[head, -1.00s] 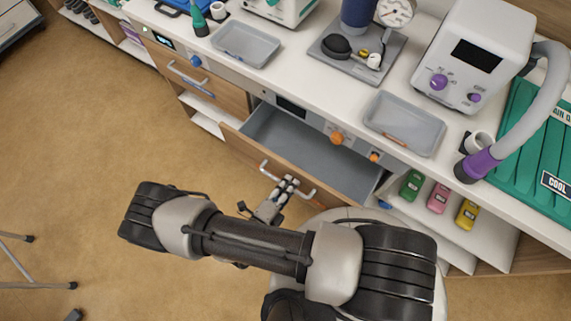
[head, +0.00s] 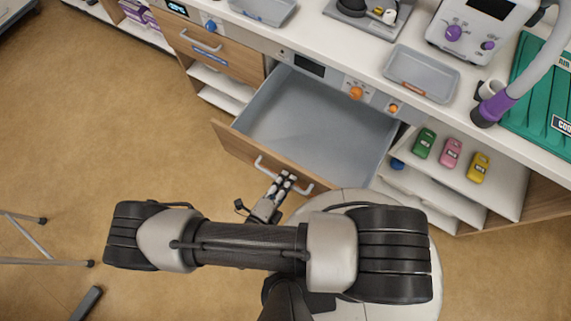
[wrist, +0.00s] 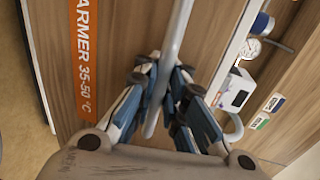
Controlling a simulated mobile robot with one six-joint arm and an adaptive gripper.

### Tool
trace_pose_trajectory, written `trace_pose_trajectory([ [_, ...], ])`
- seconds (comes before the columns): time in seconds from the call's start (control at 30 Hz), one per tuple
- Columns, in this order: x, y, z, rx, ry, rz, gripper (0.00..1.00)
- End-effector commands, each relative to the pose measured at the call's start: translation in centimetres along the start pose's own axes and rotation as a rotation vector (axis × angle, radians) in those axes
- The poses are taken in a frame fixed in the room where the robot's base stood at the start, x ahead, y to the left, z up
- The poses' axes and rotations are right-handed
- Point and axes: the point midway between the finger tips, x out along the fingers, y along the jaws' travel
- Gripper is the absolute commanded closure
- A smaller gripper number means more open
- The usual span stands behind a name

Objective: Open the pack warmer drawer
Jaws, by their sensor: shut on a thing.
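The pack warmer drawer (head: 318,125) stands well out from the counter in the head view, with its grey inside bare and empty. Its wooden front carries a pale bar handle (head: 306,189). My gripper (head: 281,181) is at the middle of this handle. In the wrist view my gripper (wrist: 160,85) is shut on the handle (wrist: 172,55), with a finger on each side of the bar. An orange label (wrist: 87,70) on the wooden front reads "ARMER 35-50 °C".
A closed wooden drawer (head: 215,52) sits to the left. Shelves with green (head: 424,143), pink (head: 451,152) and yellow (head: 478,167) packs lie to the right. A grey tray (head: 422,77) is on the counter above. Open floor (head: 100,120) lies to the left.

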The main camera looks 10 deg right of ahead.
Motion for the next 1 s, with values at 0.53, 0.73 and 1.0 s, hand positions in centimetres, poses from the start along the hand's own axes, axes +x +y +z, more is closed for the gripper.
trace_pose_trajectory([
  [0.53,0.0,-0.1,0.0,-0.001,-0.001,-0.004,0.81],
  [0.73,-1.4,-0.1,0.2,0.0,-0.006,-0.003,0.81],
  [1.0,-7.1,-0.1,0.2,0.003,-0.008,-0.001,0.81],
])
